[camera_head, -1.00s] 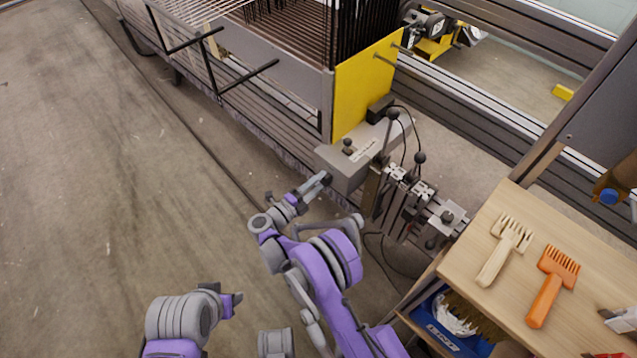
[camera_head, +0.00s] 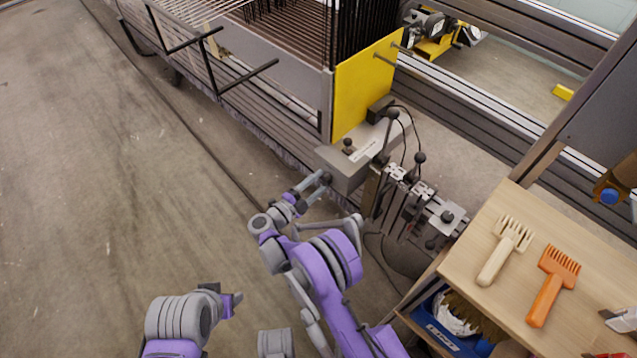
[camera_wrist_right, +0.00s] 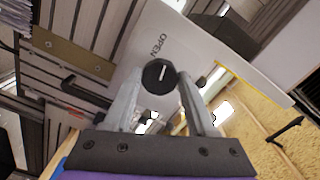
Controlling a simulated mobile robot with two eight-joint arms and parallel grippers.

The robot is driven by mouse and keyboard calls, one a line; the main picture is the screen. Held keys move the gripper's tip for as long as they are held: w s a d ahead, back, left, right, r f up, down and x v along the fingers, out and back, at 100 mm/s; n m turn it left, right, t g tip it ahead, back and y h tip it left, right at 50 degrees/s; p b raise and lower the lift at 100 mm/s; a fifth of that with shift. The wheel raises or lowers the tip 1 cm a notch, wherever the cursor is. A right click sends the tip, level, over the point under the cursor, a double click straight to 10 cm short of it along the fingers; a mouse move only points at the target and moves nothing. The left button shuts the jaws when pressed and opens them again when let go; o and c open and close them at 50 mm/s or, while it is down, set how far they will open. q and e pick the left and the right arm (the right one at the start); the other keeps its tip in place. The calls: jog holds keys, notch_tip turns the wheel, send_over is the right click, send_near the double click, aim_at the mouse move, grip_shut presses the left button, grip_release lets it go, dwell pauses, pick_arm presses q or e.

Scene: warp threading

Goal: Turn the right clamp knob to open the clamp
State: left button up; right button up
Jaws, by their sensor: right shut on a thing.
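The clamp knob (camera_wrist_right: 158,76) is a dark round knob with a white pointer line, in front of a pale grey panel marked OPEN. My right gripper (camera_head: 323,179) is at the front of the grey clamp box (camera_head: 341,174), and its fingers (camera_wrist_right: 157,92) are shut on the knob, one on each side. In the head view the gripper's tip mostly hides the knob. My left gripper (camera_head: 232,302) is low in the head view, away from the clamp, and its jaws are too small to read.
A yellow plate (camera_head: 362,88) and the loom frame stand behind the box. Metal blocks with black ball levers (camera_head: 419,158) are to its right. A wooden table (camera_head: 500,268) at the right holds a pale comb (camera_head: 504,252) and an orange comb (camera_head: 553,287). Open floor lies left.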

jog(key=o, duration=1.4)
jog(key=shift+s+a, duration=0.1)
jog(key=p+v, duration=0.1)
jog(key=v, duration=0.9)
jog(key=shift+s+a+p, duration=0.2)
jog(key=shift+s+p, duration=0.05)
jog(key=shift+p, duration=0.15)
